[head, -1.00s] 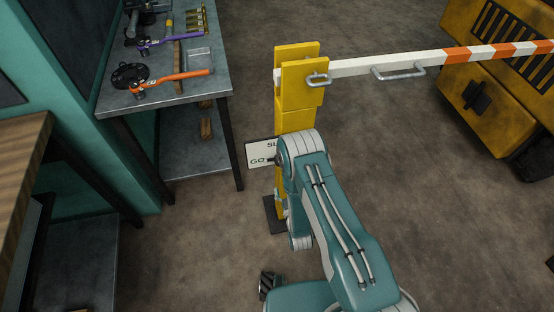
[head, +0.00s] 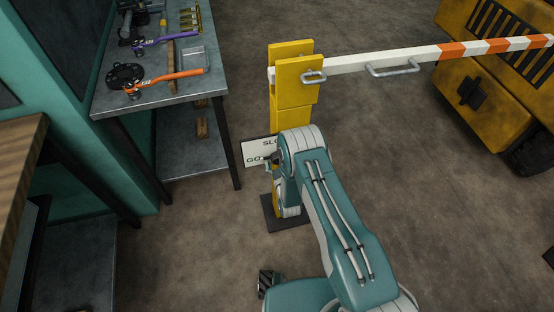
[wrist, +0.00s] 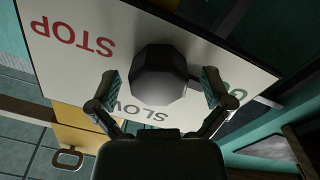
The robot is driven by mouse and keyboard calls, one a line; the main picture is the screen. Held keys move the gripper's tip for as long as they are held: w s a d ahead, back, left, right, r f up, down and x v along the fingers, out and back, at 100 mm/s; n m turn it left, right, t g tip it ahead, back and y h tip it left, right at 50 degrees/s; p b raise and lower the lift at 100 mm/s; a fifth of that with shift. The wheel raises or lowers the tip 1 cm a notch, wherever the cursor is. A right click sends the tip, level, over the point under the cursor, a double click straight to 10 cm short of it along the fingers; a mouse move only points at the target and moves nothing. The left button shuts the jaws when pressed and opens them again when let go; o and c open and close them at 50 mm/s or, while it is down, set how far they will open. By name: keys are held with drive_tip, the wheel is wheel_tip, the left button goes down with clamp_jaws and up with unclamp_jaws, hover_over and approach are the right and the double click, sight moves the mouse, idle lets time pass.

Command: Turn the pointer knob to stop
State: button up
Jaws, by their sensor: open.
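A white sign panel (wrist: 195,50) fills much of the wrist view, upside down, with red STOP at left, SLOW in the middle and green GO at right. A dark faceted knob (wrist: 160,72) stands at its middle. A dark pointer piece at the knob's right side appears to reach toward GO, partly hidden by a finger. My gripper (wrist: 162,84) is open, with one finger on each side of the knob; I cannot tell whether they touch it. In the head view the panel (head: 253,150) shows beside the yellow post, partly behind my arm.
The yellow barrier post (head: 293,120) carries a white and orange boom (head: 440,55) reaching right. A steel workbench (head: 150,97) with tools stands left, a wooden-topped bench (head: 20,150) nearer. Yellow machinery (head: 480,110) is at right. Floor between is clear.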

drive_tip(key=c, duration=1.1)
drive_tip(key=shift+c, duration=0.2)
